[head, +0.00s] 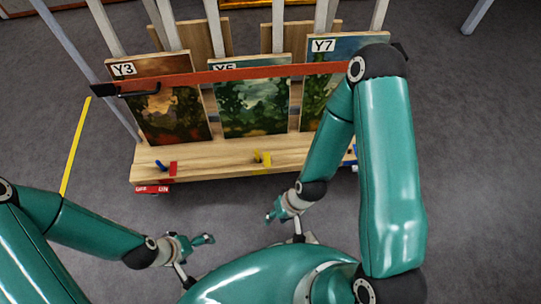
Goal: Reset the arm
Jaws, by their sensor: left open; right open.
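My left gripper (203,242) is at the lower left, open and empty, low in front of the wooden cart (220,157). My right gripper (272,212) is near the centre, open and empty, just in front of the cart's front edge and apart from it. The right arm is bent, with its elbow raised high at the right and partly covering the painting marked Y7 (318,88). The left arm comes in low from the left edge.
Paintings marked Y3 (168,105) and a middle one (250,103) stand upright on the cart. A red strap (230,75) crosses in front of them. Coloured pegs sit on the cart's shelf. Grey floor (60,130) is open at left, with a yellow line (76,145).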

